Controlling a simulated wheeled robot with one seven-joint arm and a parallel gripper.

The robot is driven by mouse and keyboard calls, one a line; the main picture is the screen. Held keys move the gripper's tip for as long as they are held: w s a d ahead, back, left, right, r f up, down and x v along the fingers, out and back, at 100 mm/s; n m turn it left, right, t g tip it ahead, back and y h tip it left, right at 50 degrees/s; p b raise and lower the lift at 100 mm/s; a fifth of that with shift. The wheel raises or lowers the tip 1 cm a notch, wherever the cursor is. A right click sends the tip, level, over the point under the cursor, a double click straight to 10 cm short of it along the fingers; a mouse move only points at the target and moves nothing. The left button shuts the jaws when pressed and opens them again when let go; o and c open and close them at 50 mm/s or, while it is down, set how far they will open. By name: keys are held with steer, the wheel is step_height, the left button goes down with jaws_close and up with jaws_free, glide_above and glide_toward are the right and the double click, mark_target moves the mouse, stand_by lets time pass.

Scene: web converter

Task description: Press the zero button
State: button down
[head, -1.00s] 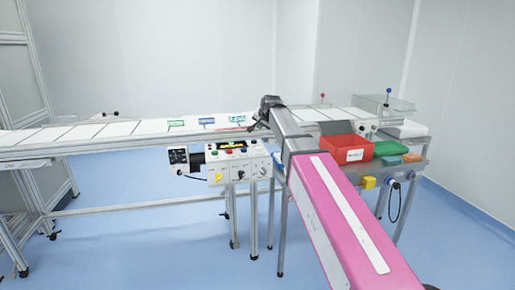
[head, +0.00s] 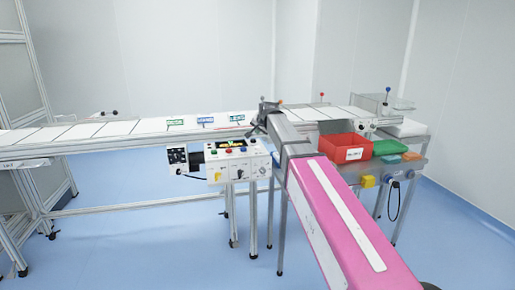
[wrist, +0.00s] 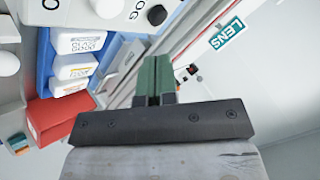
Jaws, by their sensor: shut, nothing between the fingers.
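A white control panel (head: 238,168) stands below the conveyor in the head view, with red, green, blue and yellow controls on it. I cannot tell which one is the zero button; its label is too small to read. My gripper (head: 254,130) is at the conveyor's front edge, above and right of the panel's top, apart from the coloured buttons. In the wrist view its green fingers (wrist: 153,70) are together, with nothing between them. White panel faces with a black knob (wrist: 157,15) and partial lettering show at the top of that view.
The conveyor (head: 105,130) carries white sheets and several labels, including a LENS label (wrist: 228,35). A red bin (head: 342,147) and a green bin (head: 385,147) stand on the right-hand table. A black-faced box (head: 178,157) sits left of the panel. Floor in front is clear.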

steer(key=shift+f, duration=2.2)
steer(key=shift+f, duration=0.2)
steer(key=shift+f, duration=0.2)
stand_by(0.3)
steer(key=shift+f, duration=0.65)
stand_by(0.9)
steer(key=shift+r, duration=1.05)
steer(key=shift+r, duration=0.1)
steer(key=shift+r, duration=2.4)
